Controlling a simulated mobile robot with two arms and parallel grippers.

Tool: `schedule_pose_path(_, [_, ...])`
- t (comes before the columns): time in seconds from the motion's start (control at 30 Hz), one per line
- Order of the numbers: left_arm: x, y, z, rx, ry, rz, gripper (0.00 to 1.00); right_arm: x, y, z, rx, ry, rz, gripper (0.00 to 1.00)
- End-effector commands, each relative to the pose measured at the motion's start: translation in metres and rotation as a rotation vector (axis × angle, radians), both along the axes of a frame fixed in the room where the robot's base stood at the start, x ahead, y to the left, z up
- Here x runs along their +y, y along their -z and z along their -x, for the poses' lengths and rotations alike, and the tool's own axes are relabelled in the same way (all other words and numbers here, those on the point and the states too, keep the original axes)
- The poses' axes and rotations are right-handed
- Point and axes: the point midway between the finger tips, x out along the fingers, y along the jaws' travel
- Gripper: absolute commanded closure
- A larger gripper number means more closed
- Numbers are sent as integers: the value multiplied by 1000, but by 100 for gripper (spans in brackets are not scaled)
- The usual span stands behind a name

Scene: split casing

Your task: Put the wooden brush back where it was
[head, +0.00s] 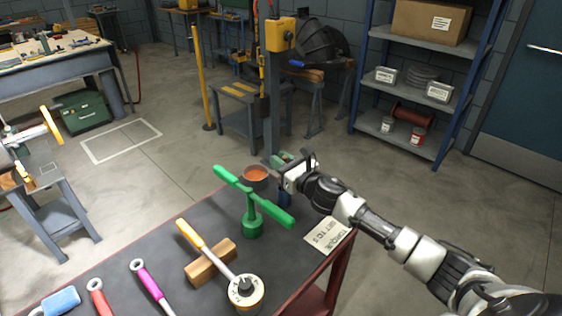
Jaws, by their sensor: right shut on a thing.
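My right gripper (290,172) is at the far end of the dark bench, just right of a round pot (257,174) with orange contents. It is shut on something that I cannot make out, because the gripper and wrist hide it. A dark blue thing (285,198) shows just below the gripper; I cannot tell whether it is held or stands on the bench. I cannot make out a wooden brush anywhere. My left gripper is not in view.
On the bench (150,250) stand a green T-shaped tool (252,222), a wooden block (204,266) under a yellow-handled tool (192,235), and a round capped part (246,292). A printed card (328,235) lies near the right edge. Magenta (152,285) and red (98,298) wrenches lie in front.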

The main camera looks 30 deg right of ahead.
Motion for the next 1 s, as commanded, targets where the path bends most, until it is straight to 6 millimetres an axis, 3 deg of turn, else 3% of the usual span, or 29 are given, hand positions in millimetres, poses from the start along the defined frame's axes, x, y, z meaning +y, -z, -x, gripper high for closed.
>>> schedule_pose_path(0.03, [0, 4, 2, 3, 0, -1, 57, 0, 4, 0, 0, 0, 1, 100])
schedule_pose_path(0.07, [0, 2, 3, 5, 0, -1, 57, 0, 2, 0, 0, 0, 1, 77])
schedule_pose_path(0.2, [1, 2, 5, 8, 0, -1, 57, 0, 2, 0, 1, 0, 0, 56])
schedule_pose_path(0.57, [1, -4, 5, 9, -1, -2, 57, 0, -5, 0, 0, 0, 0, 56])
schedule_pose_path(1.0, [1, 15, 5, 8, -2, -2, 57, -20, 6, 76, 4, 0, 2, 56])
